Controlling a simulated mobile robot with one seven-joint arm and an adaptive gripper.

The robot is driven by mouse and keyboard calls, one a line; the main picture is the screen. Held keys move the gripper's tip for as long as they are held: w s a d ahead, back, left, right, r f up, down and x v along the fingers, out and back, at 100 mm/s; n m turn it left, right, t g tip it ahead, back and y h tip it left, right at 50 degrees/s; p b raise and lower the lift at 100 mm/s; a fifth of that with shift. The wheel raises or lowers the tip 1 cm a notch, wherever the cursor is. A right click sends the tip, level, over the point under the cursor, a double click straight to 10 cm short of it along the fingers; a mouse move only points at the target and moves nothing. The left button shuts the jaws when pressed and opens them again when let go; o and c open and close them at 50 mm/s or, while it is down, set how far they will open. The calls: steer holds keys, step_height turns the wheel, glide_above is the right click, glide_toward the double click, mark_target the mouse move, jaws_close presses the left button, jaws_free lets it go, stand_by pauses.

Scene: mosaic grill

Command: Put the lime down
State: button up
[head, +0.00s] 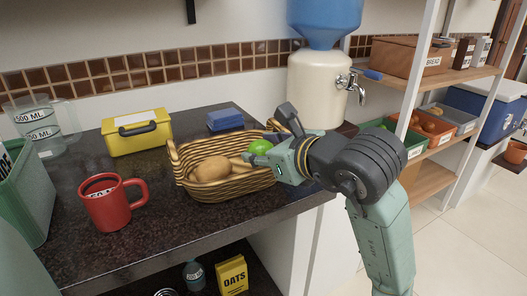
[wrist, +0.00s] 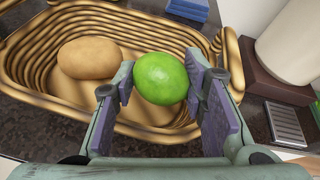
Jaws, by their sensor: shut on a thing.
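The green lime (head: 259,147) is held between the fingers of my gripper (head: 272,151), over the right part of the wicker basket (head: 232,186). In the wrist view the lime (wrist: 161,78) sits between the two purple finger pads of my gripper (wrist: 161,92), with the basket floor behind it. The basket (wrist: 82,112) stands on the dark counter, and a brown potato (head: 213,168) lies in its left part. The potato also shows in the wrist view (wrist: 90,58), apart from the lime. I cannot tell whether the lime touches the basket.
A red mug (head: 112,203) stands left of the basket. A yellow box (head: 136,132) and a blue stack (head: 225,120) are behind it. A white dispenser with a tap (head: 318,90) stands behind my gripper. The counter's front (head: 190,222) is clear.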

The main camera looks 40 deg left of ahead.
steer(key=shift+f, duration=0.35)
steer(key=shift+f, duration=0.1)
steer(key=shift+f+b, duration=0.35)
steer(key=shift+b, duration=0.15)
steer(key=shift+f, duration=0.2)
steer(key=shift+s+d, duration=0.1)
steer(key=o, duration=0.9)
steer(key=shift+c, duration=0.2)
steer(key=shift+f, duration=0.1)
